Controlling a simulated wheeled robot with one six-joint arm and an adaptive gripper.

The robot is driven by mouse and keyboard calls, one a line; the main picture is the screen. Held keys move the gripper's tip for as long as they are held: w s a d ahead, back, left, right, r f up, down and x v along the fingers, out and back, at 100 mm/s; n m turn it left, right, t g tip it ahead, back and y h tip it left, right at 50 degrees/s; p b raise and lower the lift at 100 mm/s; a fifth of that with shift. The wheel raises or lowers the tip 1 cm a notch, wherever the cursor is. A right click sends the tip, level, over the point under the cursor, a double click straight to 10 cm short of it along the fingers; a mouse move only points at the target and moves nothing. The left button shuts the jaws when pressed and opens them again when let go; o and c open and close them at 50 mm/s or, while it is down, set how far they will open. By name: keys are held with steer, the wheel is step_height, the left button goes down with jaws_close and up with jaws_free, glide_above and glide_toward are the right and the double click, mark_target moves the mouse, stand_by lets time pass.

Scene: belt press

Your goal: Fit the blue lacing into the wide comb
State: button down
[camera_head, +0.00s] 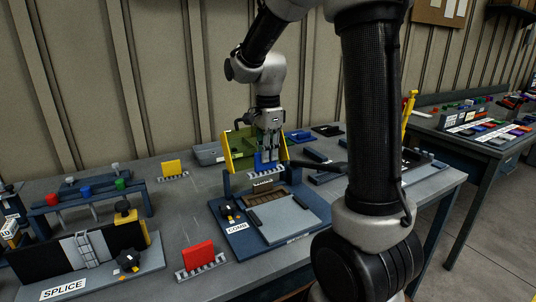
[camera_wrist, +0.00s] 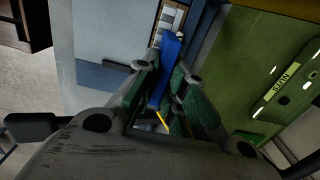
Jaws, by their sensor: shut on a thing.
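My gripper (camera_head: 269,143) points down at the middle of the bench and is shut on the blue lacing (camera_head: 263,160). In the wrist view the blue lacing (camera_wrist: 168,60) stands between my two fingers (camera_wrist: 155,92), its far end over a pale slotted strip. The fixture labelled COMB (camera_head: 236,228) lies on the bench in front of and below my gripper, with a brown slotted part (camera_head: 264,196) at its back. The lacing appears above that back edge. I cannot tell whether it touches the slots or which slot is the wide comb.
A yellow lacing (camera_head: 172,168) and a red lacing (camera_head: 198,255) stand on the bench to the left. The SPLICE fixture (camera_head: 62,289) is at front left.

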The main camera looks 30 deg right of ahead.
mark_target(269, 169)
steer(key=shift+d, duration=0.15)
steer(key=shift+f, duration=3.35)
steer(key=shift+f, duration=1.05)
steer(key=c, duration=1.4)
jaws_free()
